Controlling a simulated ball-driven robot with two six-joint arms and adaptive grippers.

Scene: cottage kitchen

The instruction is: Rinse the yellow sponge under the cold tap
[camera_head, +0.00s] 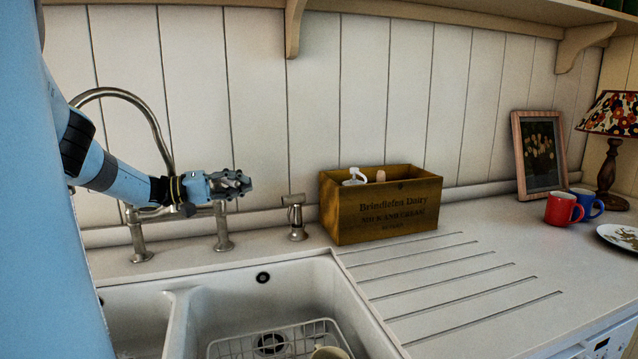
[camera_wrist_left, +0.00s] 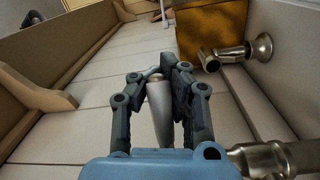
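The steel bridge tap (camera_head: 223,230) stands behind the sink, its curved spout (camera_head: 145,102) arching above. My left gripper (camera_head: 238,183) is at the top of the tap's right pillar. In the left wrist view its fingers (camera_wrist_left: 158,74) close in on both sides of a pale, tapered tap lever (camera_wrist_left: 160,108), which lies lengthwise between them. The lever's far end is at the fingertips. The tap body (camera_wrist_left: 275,160) also shows at the lower right of that view. The yellow sponge is not seen in either view. My right gripper is not in view.
A wooden dairy crate (camera_head: 385,222) holding pale items stands right of a small side spray (camera_head: 296,220). The white double sink (camera_head: 185,300) has a wire rack (camera_head: 318,327) with a mug (camera_head: 330,353). Red (camera_head: 562,209) and blue (camera_head: 590,206) mugs stand right. The ridged drainer is clear.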

